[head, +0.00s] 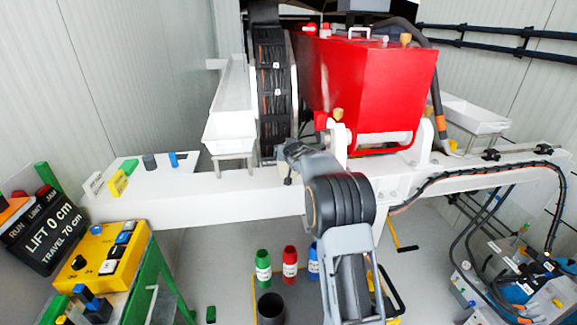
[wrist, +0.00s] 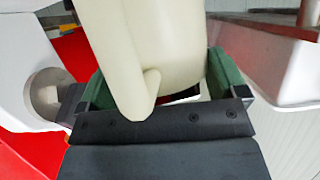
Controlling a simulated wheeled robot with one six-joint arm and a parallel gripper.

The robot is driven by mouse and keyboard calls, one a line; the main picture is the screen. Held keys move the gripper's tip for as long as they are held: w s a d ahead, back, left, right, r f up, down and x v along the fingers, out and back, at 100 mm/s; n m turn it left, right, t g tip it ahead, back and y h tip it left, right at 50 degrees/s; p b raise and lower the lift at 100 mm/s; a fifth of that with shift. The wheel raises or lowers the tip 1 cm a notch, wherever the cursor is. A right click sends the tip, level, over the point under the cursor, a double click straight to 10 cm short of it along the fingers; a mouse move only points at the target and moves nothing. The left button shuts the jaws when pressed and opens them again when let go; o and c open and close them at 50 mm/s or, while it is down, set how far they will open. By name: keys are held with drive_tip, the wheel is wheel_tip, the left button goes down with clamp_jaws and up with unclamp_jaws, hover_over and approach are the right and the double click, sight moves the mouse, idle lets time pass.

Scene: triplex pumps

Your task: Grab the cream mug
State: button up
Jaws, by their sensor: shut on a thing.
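The cream mug (wrist: 178,45) fills the upper middle of the wrist view, close to the camera, with its handle (wrist: 118,60) on the left side. My gripper (wrist: 158,88) has its green-padded fingers on either side of the mug and is shut on it. The mug's top runs out of the picture. In the head view my arm is in front of the white beam, and I cannot make out the mug or the gripper's fingers there.
A red tank (head: 385,90) stands behind my arm on a white beam (head: 250,195). White trays (head: 230,130) flank it. Green, red (head: 290,262) and blue bottles stand below, beside a dark cup (head: 271,308). A yellow control box (head: 100,255) is at left.

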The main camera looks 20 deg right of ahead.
drive_tip(key=shift+c, duration=0.6)
drive_tip(key=shift+r, duration=0.1)
